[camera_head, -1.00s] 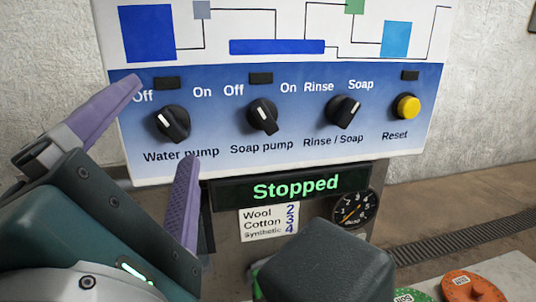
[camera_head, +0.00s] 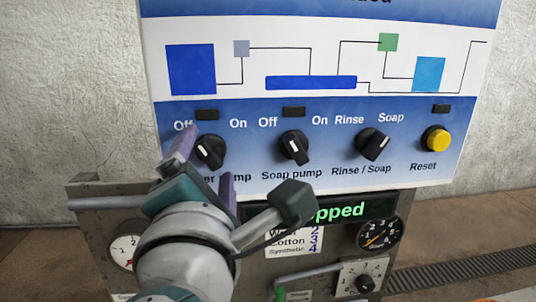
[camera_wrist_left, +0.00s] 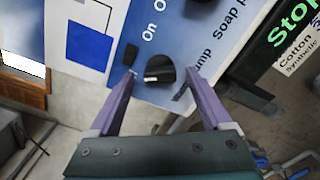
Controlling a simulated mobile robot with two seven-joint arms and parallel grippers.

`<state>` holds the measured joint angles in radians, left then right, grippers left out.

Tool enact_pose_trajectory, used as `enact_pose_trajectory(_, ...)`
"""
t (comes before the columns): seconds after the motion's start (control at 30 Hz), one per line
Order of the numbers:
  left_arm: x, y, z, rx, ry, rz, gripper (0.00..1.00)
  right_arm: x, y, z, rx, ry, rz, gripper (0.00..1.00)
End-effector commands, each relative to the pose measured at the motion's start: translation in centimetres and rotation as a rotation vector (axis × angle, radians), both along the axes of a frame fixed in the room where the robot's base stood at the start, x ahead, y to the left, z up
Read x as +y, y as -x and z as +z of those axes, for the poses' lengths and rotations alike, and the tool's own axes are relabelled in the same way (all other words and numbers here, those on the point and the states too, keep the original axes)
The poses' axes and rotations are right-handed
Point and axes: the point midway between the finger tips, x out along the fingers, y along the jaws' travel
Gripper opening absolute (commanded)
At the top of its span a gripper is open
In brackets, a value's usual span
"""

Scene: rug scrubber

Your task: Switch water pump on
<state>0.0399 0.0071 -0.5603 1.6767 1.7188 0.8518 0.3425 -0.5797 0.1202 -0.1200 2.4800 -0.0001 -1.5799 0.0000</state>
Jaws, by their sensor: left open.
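The water pump knob (camera_head: 210,151) is a round black dial with a white mark on the blue and white panel. Its mark points up and left, toward the "Off" label. It also shows in the left wrist view (camera_wrist_left: 159,69). My left gripper (camera_head: 208,157) has purple fingers and is open, facing the panel, with its fingertips on either side of this knob. In the left wrist view the fingertips (camera_wrist_left: 161,78) show a gap to the knob on both sides. The gripper hides part of the "Water pump" label. My right gripper is not in view.
To the right are the soap pump knob (camera_head: 293,147), the rinse/soap knob (camera_head: 373,145) and the yellow reset button (camera_head: 437,140). Below, a display (camera_head: 349,209) is partly hidden by my arm. Gauges (camera_head: 379,232) sit on the metal box under the panel.

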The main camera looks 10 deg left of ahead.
Motion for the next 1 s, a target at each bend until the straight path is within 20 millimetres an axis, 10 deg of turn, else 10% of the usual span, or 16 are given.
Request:
enact_pose_trajectory(0.13,0.0,0.02,-0.03,0.0,0.0,0.0,0.82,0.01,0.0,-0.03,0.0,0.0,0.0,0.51)
enact_pose_trajectory(0.87,-0.02,0.06,0.01,-0.001,0.0,0.001,0.0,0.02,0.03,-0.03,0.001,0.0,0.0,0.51)
enact_pose_trajectory(1.0,-0.03,0.07,0.03,0.001,-0.002,0.0,0.0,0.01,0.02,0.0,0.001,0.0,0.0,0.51)
